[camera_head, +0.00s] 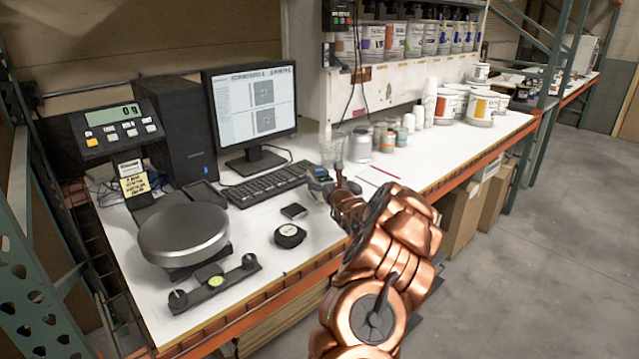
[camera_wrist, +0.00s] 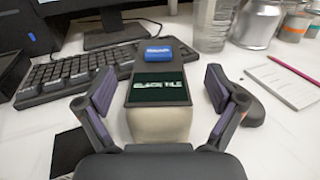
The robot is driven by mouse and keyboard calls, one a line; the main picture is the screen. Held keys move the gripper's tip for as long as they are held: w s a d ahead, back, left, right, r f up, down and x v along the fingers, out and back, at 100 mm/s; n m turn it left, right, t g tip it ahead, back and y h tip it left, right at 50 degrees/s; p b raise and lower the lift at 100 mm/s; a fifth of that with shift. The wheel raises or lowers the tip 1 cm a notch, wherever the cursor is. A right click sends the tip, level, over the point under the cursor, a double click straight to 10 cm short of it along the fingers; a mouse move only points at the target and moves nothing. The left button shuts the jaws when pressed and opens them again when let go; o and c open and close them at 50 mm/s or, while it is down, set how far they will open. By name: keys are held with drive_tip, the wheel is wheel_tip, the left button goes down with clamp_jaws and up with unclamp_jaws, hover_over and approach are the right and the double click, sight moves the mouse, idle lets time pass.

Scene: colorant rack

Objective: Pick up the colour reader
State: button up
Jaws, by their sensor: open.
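The colour reader (camera_wrist: 160,88) has a dark screen with pale lettering, a blue part at its far end and a light, rounded near end. It lies on the white bench in front of the keyboard's right end. My gripper (camera_wrist: 161,92) is open, with one finger on each side of the reader and visible gaps between. In the head view my gripper (camera_head: 333,185) is small and partly hidden by my copper arm.
A keyboard (camera_head: 268,184) and monitor (camera_head: 252,105) stand to the left. A glass beaker (camera_wrist: 210,25) and metal can (camera_wrist: 257,22) stand behind the reader; a notepad with a red pencil (camera_wrist: 285,80) lies to the right.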

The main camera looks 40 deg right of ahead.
drive_tip(key=shift+w+d, duration=0.2)
drive_tip(key=shift+w, duration=0.4)
drive_tip(key=shift+c, duration=0.2)
drive_tip(key=c, duration=1.7)
drive_tip(key=shift+r+b, duration=0.35)
drive_tip(key=shift+r, duration=0.5)
drive_tip(key=shift+r+b, duration=0.4)
drive_tip(key=shift+r, duration=0.55)
drive_tip(key=shift+c, duration=0.2)
drive_tip(key=s+r+b, duration=0.1)
drive_tip(key=s+b, duration=0.3)
drive_tip(key=s, duration=1.2)
drive_tip(key=shift+a+r, duration=0.2)
drive_tip(key=shift+a, duration=0.1)
